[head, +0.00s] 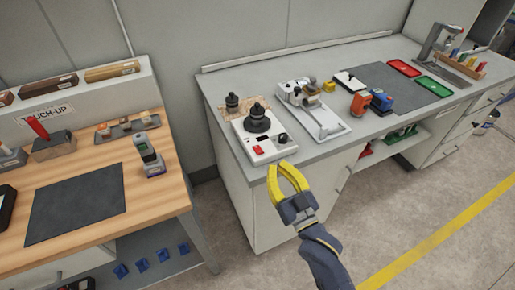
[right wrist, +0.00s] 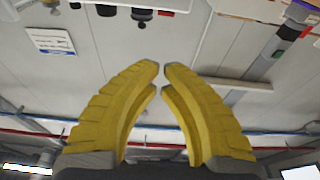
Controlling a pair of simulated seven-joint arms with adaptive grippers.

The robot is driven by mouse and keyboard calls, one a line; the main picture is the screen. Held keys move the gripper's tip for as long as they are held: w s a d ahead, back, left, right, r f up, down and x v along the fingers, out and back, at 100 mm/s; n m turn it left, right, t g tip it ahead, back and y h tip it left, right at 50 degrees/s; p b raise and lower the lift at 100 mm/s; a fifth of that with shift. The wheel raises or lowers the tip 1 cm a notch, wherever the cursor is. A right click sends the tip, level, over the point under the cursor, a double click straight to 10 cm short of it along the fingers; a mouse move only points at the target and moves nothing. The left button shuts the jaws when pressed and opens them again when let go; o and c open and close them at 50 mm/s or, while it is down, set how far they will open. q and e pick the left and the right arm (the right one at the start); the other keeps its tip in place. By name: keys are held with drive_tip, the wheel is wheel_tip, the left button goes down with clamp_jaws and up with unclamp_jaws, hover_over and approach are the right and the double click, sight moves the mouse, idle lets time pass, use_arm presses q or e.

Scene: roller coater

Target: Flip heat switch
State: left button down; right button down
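A white box-shaped unit (head: 264,146) stands at the near left corner of the grey bench. It has a red switch (head: 258,150) on its front left, a black knob (head: 283,138) on its right, and a round black part (head: 257,121) on top. I cannot tell which way the switch is set. My right gripper (head: 284,167) has yellow fingers and appears just in front of the unit, apart from the switch. In the right wrist view its fingertips (right wrist: 159,66) are close together with a narrow gap and nothing between them. My left gripper is not in view.
A second device on a white base (head: 318,118) stands just right of the unit. Orange and blue items (head: 361,103) and red and green trays (head: 405,68) lie farther right. A wooden bench (head: 150,205) with a dark mat is on the left. Open floor lies to the right.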

drive_tip(key=shift+s+r, duration=0.1)
drive_tip(key=shift+r, duration=0.4)
wheel_tip(320, 180, up, 2)
hover_over(262, 157)
drive_tip(key=shift+w+a+f, duration=0.1)
drive_tip(key=shift+w+f, duration=0.15)
drive_tip(key=shift+f, duration=0.6)
drive_tip(key=shift+s+f, duration=0.15)
drive_tip(key=shift+f, duration=0.95)
